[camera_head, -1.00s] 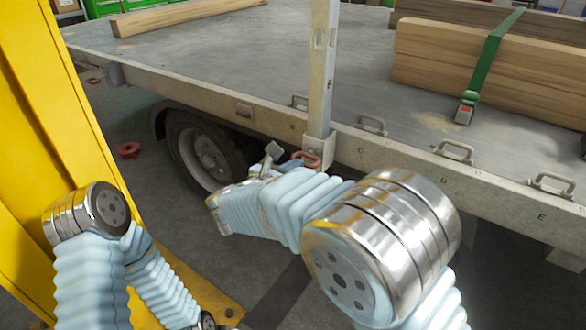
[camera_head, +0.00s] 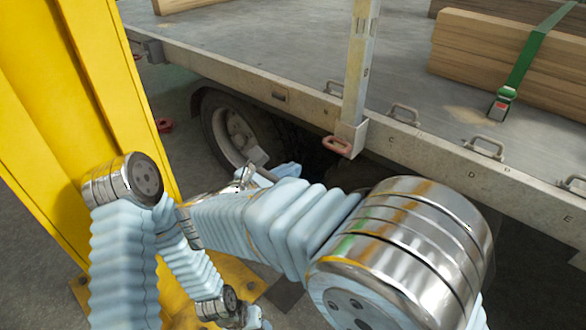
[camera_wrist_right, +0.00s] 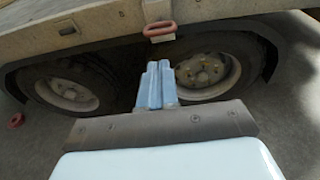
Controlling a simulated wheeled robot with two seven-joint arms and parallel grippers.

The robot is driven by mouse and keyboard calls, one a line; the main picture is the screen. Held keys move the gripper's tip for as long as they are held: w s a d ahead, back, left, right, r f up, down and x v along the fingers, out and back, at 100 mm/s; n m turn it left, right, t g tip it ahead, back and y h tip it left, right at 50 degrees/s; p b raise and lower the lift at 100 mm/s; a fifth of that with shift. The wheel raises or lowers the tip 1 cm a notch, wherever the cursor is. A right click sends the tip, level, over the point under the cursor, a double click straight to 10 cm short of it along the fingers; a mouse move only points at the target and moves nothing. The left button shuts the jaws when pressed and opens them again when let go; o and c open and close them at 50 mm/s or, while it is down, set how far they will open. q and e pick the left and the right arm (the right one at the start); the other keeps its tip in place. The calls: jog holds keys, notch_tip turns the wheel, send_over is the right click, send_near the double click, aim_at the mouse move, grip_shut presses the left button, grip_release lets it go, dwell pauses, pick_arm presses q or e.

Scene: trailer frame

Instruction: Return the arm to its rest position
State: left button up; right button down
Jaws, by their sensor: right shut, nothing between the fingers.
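My right arm (camera_head: 300,225) reaches from the lower right toward the middle of the head view, below the trailer's side edge. Its right gripper (camera_head: 284,171) is small and partly hidden behind its own wrist there. In the right wrist view, the right gripper's light blue fingers (camera_wrist_right: 156,72) are together, with nothing between them. They point toward the trailer wheels, below a red ring, and appear apart from both. My left arm (camera_head: 125,245) is bent down at the left of the head view, in front of the yellow column.
The trailer bed (camera_head: 260,45) has an upright post (camera_head: 360,70), a red ring (camera_head: 337,147) at its foot, and strapped timber (camera_head: 490,60). A wheel (camera_head: 232,130) stands below. The yellow column (camera_head: 95,110) is close to my left arm. Another red ring (camera_wrist_right: 17,120) lies on the floor.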

dwell(0.3)
jog(key=d+f+m+g+y, duration=0.1)
jog(key=d+f+m+g, duration=0.4)
jog(key=f, duration=1.1)
jog(key=s+d+f+m+g+y, duration=0.2)
jog(key=s+d+f+m+y, duration=0.2)
jog(key=f+m, duration=0.4)
jog(key=s+d+f+m+g+y, duration=0.2)
jog(key=s+d+f+m+y, duration=0.1)
jog(key=s+f+m, duration=0.4)
jog(key=s+d+f+m+g+y+p, duration=0.1)
jog(key=s+d+f+m+g+y, duration=0.2)
jog(key=f+m, duration=0.6)
jog(key=s+d+m+y, duration=0.1)
jog(key=s+m, duration=0.1)
jog(key=shift+s+d+f+y, duration=0.3)
jog(key=shift+s, duration=0.05)
jog(key=shift+d, duration=0.1)
